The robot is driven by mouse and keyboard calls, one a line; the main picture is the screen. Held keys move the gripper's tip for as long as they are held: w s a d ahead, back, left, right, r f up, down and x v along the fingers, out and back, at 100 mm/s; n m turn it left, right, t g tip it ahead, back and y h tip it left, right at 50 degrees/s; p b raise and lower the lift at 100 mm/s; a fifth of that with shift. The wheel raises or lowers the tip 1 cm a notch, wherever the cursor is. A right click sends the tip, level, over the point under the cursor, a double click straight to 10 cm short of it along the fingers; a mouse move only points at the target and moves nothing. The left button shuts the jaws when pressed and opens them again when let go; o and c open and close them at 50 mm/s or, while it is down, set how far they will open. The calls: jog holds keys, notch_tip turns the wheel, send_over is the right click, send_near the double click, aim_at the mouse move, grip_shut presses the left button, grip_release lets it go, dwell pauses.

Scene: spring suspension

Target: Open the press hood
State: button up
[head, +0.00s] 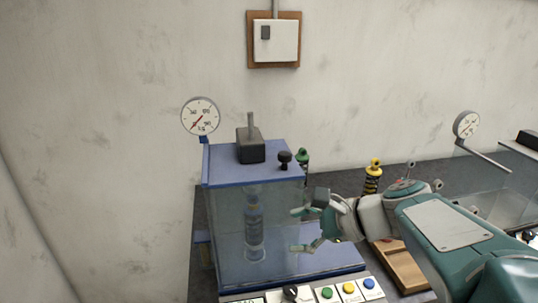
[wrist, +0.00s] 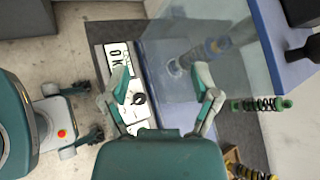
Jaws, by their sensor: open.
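The press hood (head: 225,174) is a clear box with a blue top, and it looks closed over the press. A dark knob (head: 285,158) stands on the top near its right edge. A spring strut (head: 254,225) stands upright behind the clear wall. My gripper (head: 296,230) is open and empty at the right side of the hood, its fingers pointing left towards the wall. I cannot tell whether they touch it. In the wrist view my gripper (wrist: 162,80) is open, with the hood's blue edge (wrist: 268,40) to its upper right.
A button panel (head: 335,293) runs along the front. A gauge (head: 200,116) rises behind the hood, and a dark block (head: 250,147) sits on top. Green (head: 302,158) and yellow (head: 373,176) springs stand behind. A wooden tray (head: 400,268) lies under my arm.

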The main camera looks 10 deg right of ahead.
aim_at(285, 153)
jog(key=w+d+r+m+t+y, duration=0.3)
jog(key=w+d+r+m+t, duration=0.35)
jog(key=w+d+m, duration=0.2)
jog(key=shift+g, duration=0.25)
jog(key=x, duration=1)
jog(key=shift+w+a, duration=0.2)
jog(key=shift+a, duration=0.05)
jog(key=shift+d+r, duration=0.1)
grip_shut()
